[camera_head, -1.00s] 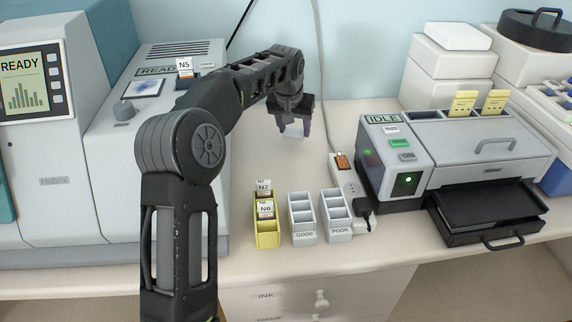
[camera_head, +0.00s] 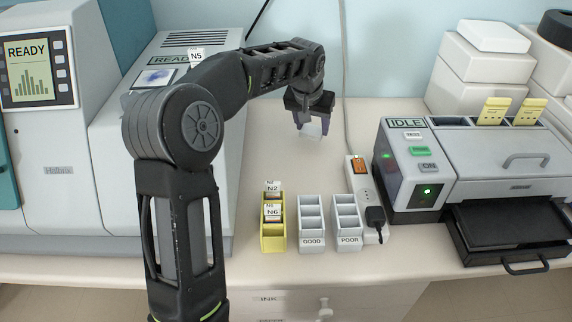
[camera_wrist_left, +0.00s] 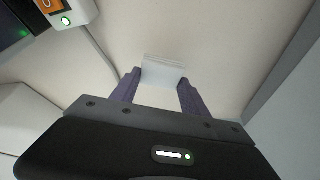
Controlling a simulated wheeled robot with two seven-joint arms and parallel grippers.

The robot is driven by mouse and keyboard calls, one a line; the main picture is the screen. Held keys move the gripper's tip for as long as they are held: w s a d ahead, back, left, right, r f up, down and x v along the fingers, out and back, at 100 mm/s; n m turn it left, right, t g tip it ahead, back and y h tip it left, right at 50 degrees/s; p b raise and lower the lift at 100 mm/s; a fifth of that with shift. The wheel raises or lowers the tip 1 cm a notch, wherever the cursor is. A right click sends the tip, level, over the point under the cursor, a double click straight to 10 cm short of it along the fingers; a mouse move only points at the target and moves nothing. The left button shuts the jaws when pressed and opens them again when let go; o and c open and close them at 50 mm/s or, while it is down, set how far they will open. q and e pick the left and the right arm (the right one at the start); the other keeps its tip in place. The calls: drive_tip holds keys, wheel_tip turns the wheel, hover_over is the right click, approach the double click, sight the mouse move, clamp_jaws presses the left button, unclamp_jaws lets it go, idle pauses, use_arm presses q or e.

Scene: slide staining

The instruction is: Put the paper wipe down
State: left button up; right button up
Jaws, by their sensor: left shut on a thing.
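My left gripper (camera_head: 311,121) is shut on a white paper wipe (camera_head: 312,130) above the back part of the bench, between the large grey machine and the printer-like machine. In the left wrist view the wipe (camera_wrist_left: 162,72) sits between the two purple fingertips of the gripper (camera_wrist_left: 160,88), and its far end sticks out beyond them. The pale bench top shows beneath it; I cannot tell whether the wipe touches it. My right gripper does not show.
A yellow rack (camera_head: 272,240) holds slides labelled N2 and N6. White racks marked GOOD (camera_head: 312,242) and POOR (camera_head: 349,243) stand beside it, near a power strip (camera_head: 371,205). The IDLE machine (camera_head: 410,195) is to the right. The READY machine (camera_head: 110,180) is to the left.

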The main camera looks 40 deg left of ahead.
use_arm(q)
drive_tip(key=p, duration=0.1)
hover_over(288, 171)
drive_tip(key=s, duration=0.1)
drive_tip(key=shift+s+d, duration=0.1)
drive_tip(key=shift+s, duration=0.05)
drive_tip(key=shift+f, duration=0.1)
drive_tip(key=shift+f, duration=1.65)
drive_tip(key=shift+f, duration=0.1)
drive_tip(key=shift+f, duration=0.15)
drive_tip(key=o, duration=1.2)
drive_tip(key=shift+r, duration=0.25)
